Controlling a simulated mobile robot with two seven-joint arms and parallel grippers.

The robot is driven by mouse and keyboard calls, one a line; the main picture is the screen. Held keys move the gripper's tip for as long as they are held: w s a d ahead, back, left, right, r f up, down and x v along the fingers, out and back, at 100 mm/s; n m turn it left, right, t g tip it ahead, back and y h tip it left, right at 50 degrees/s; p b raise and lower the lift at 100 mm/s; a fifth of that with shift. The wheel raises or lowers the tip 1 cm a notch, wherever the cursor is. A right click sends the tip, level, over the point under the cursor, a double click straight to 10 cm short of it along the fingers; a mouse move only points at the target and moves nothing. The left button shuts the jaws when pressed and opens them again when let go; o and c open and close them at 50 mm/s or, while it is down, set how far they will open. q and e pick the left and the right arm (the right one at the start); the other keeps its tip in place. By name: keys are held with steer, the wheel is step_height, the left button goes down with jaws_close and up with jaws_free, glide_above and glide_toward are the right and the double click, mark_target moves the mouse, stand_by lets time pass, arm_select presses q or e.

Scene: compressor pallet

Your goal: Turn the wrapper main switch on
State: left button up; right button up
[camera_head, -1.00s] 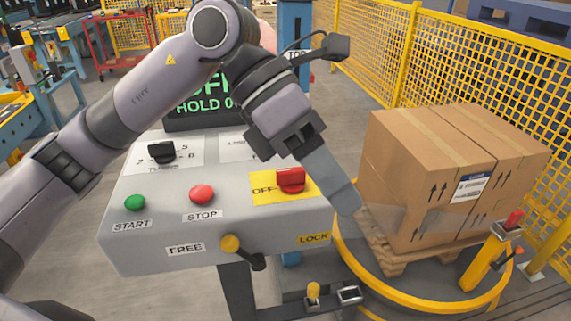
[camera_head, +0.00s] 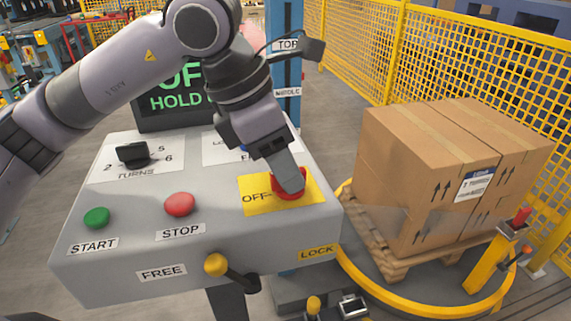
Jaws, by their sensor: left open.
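The wrapper main switch (camera_head: 289,194) is a red rotary knob on a yellow plate (camera_head: 258,205) at the right of the grey control panel (camera_head: 130,253). The word OFF shows to the left of the knob. My left gripper (camera_head: 289,184) comes down from above, with its fingertips at the knob and covering much of it. The jaws are open; I cannot tell whether they touch the knob. The display (camera_head: 172,95) behind is partly hidden by my left arm and shows green letters "OF" and "HOLD". My right gripper is not in view.
The panel also carries a green START button (camera_head: 97,217), a red STOP button (camera_head: 180,204), a black turns knob (camera_head: 132,153) and a yellow-knobbed FREE/LOCK lever (camera_head: 215,264). Cartons (camera_head: 425,175) stand on a pallet at the right, by yellow mesh fencing (camera_head: 440,60).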

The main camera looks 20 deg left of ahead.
arm_select(q)
steer(key=shift+w+d+f, duration=0.1)
steer(key=shift+d+f, duration=0.05)
steer(key=shift+f, duration=0.25)
jaws_close()
